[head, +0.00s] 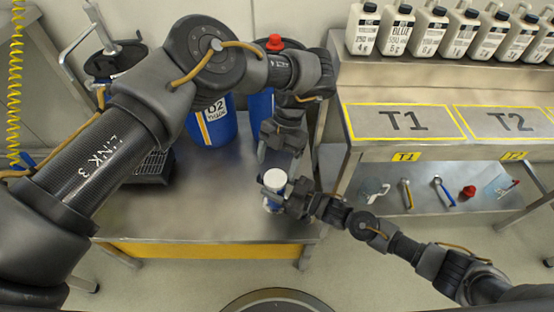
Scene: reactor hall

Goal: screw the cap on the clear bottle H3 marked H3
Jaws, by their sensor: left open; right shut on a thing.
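A small bottle (271,206) with a pale body and a dark blue band stands at the front right of the steel bench. A white round cap (275,179) shows at its top; I cannot tell whether it is seated or loose. No H3 mark is readable. My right gripper (272,193) comes in from the right and is shut around the bottle's upper part, hiding some of it. My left gripper (279,160) reaches over from behind, points down and is open just behind and above the cap, apparently empty.
A blue drum marked D2 (213,122) and another blue drum with a red cap (274,43) stand behind. At right, a shelf (400,153) marked T1 and T2 holds tools below, with several white bottles (403,30) above. The bench's middle (190,205) is clear.

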